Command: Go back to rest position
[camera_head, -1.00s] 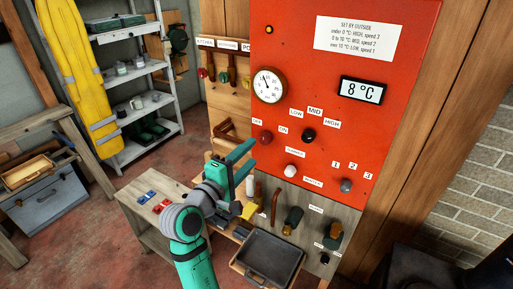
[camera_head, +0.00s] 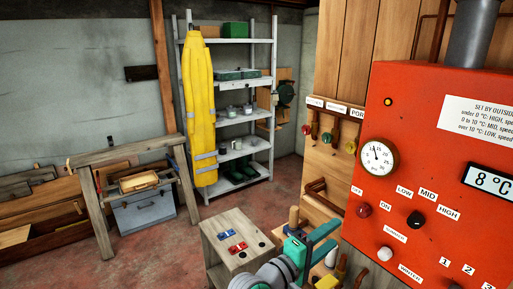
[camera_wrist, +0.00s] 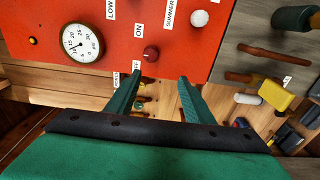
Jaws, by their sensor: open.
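My gripper (camera_head: 334,232) is teal with two straight fingers, at the lower middle of the head view, pointing up and right. Its fingers are apart with nothing between them. In the wrist view my gripper (camera_wrist: 160,78) shows two green fingers spread in front of the red control panel (camera_wrist: 185,55). The panel (camera_head: 430,130) stands at the right of the head view, with a round gauge (camera_head: 378,157), a dark red knob (camera_head: 364,210), a black knob (camera_head: 415,219) and a white knob (camera_head: 385,253). The fingertips appear clear of the knobs.
A small wooden table (camera_head: 222,258) with blue and red pieces stands left of my gripper. Coloured valve handles (camera_head: 328,137) hang left of the panel. Red floor (camera_head: 150,255) is open at lower left.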

